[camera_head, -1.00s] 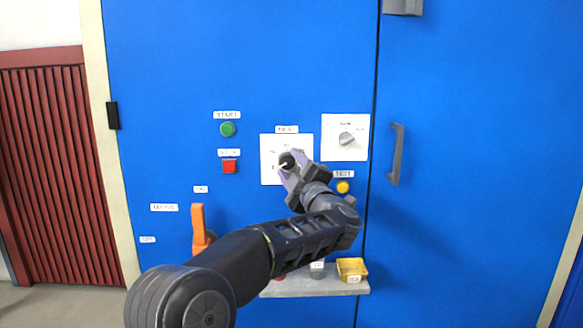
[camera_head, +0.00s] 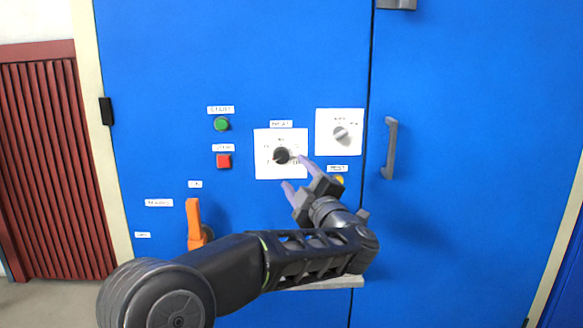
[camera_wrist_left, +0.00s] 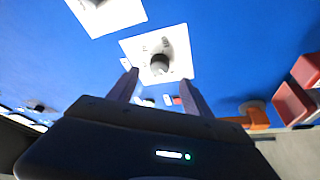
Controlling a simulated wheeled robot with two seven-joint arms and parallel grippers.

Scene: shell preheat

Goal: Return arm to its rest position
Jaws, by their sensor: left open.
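My left gripper (camera_head: 293,175) is open and empty in front of the blue cabinet, just below and to the right of the black rotary knob (camera_head: 282,155). The knob sits on a white square plate (camera_head: 262,170). Gripper and knob look apart. In the left wrist view the two fingers of the left gripper (camera_wrist_left: 159,88) stand wide apart, and the dark knob (camera_wrist_left: 160,64) on its plate shows beyond them. My left arm comes in from the lower left and crosses the lower middle. My right gripper is not in view.
A grey knob on a second white plate (camera_head: 325,146) is to the right. A green button (camera_head: 221,124), a red button (camera_head: 223,161) and an orange handle (camera_head: 194,222) are to the left. A grey door handle (camera_head: 390,148) projects at right. My arm mostly hides the small shelf (camera_head: 345,282).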

